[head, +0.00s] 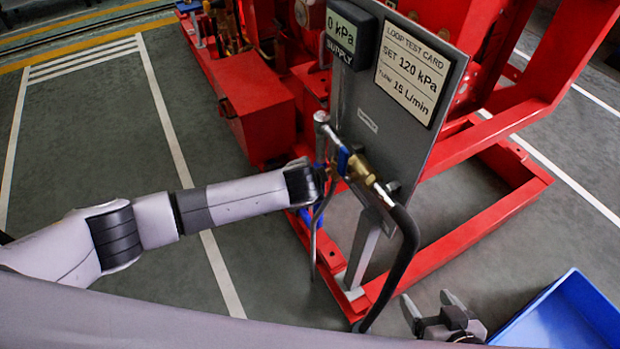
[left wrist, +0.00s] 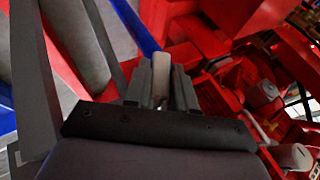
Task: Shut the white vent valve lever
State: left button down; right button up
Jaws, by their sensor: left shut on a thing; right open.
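The white vent valve lever (left wrist: 161,68) shows in the left wrist view as a pale, short bar between the two dark fingers of my left gripper (left wrist: 160,92). The fingers are shut on it. In the head view my left gripper (head: 323,178) is at the pipework on the left side of the grey panel, and the white lever is hidden there. A blue lever (head: 343,160) sits on the brass valve (head: 360,170) just right of my left gripper. My right gripper (head: 427,296) is open and empty, low at the bottom right.
The grey panel (head: 375,130) carries a supply gauge (head: 347,32) reading 0 kPa and a loop test card (head: 412,72). A black hose (head: 405,255) hangs from the brass valve. The red frame (head: 450,240) stands behind. A blue tray (head: 565,318) is at bottom right.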

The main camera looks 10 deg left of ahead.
pick_arm(q)
jog(key=shift+a, duration=0.1)
dwell(0.4)
jog(key=c, duration=1)
grip_release()
jog(key=p+v, duration=0.2)
jog(key=v, duration=0.5)
jog(key=shift+p, duration=0.35)
